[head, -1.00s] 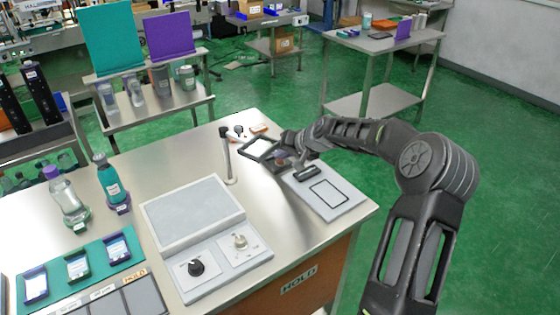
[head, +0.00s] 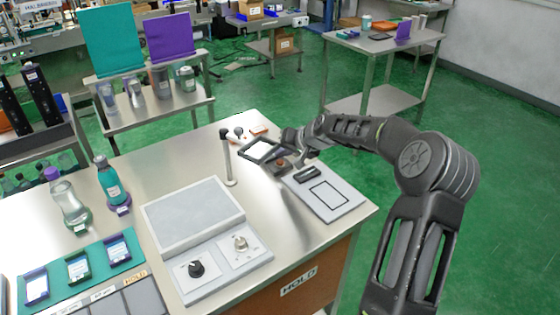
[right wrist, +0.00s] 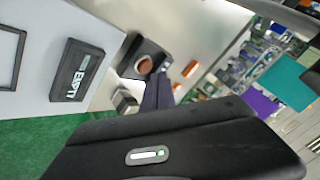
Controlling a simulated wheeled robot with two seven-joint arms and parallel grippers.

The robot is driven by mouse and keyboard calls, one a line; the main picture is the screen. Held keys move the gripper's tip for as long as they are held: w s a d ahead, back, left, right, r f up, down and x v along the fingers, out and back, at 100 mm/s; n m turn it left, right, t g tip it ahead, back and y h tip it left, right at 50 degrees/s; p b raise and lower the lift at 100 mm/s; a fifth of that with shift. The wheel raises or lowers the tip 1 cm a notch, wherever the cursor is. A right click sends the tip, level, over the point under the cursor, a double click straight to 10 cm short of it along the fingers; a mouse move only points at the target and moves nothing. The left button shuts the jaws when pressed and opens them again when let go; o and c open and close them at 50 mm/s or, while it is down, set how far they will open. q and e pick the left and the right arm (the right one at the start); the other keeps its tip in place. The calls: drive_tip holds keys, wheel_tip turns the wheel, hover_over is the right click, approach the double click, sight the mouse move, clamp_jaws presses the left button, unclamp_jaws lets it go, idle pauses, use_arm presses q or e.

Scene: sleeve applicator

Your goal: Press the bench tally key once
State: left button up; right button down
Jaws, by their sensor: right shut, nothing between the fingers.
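The tally key looks like a small black box with a round red-brown button (head: 281,162), on the bench just left of a light grey plate. The right wrist view also shows the button (right wrist: 145,66) on its dark housing. My right gripper (head: 297,150) is just above and behind the key. Its narrow dark fingers (right wrist: 157,92) are together and empty, with their tips close to the housing in the right wrist view. They look apart from the button, though the exact gap is hard to tell. My left gripper is in neither view.
The grey plate (head: 340,205) carries a black block (head: 308,171) and a printed outline. A grey console (head: 195,215) with two knobs is nearer. Bare bench lies between.

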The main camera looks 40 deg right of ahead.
sight(282, 163)
drive_tip(key=shift+r+p, duration=1.2)
drive_tip(key=shift+r, duration=1.35)
